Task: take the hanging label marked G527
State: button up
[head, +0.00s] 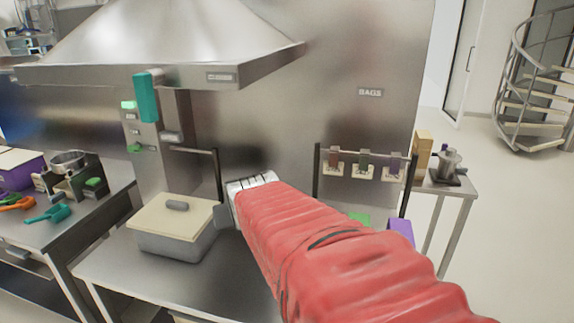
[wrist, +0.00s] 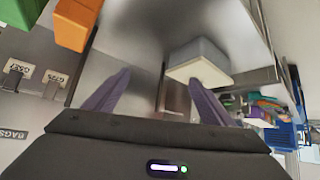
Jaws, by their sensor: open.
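A grey bin with a cream lid (head: 176,215) stands on the steel table, left of my gripper. A green block (wrist: 20,12) and an orange block (wrist: 75,22) show in the wrist view. A BAGS sign (head: 370,92) is on the wall above the rack. A hood (head: 160,50) overhangs the left.

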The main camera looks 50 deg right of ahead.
jog(key=s+d+m+h, duration=0.2)
jog(key=d+m+h, duration=0.2)
jog(key=d, duration=1.6)
jog(key=m+g+h, duration=0.1)
jog(key=m+h, duration=0.1)
jog(key=h, duration=0.1)
send_near(363, 172)
jog(key=a+r, duration=0.2)
jog(key=shift+s+a+f+g, duration=0.25)
jog(key=shift+s+a+g, duration=0.05)
jog(key=shift+s, duration=0.1)
jog(key=shift+x, duration=4.35)
jog(key=shift+x, duration=2.6)
jog(key=shift+c, duration=0.6)
jog(key=c, duration=0.9)
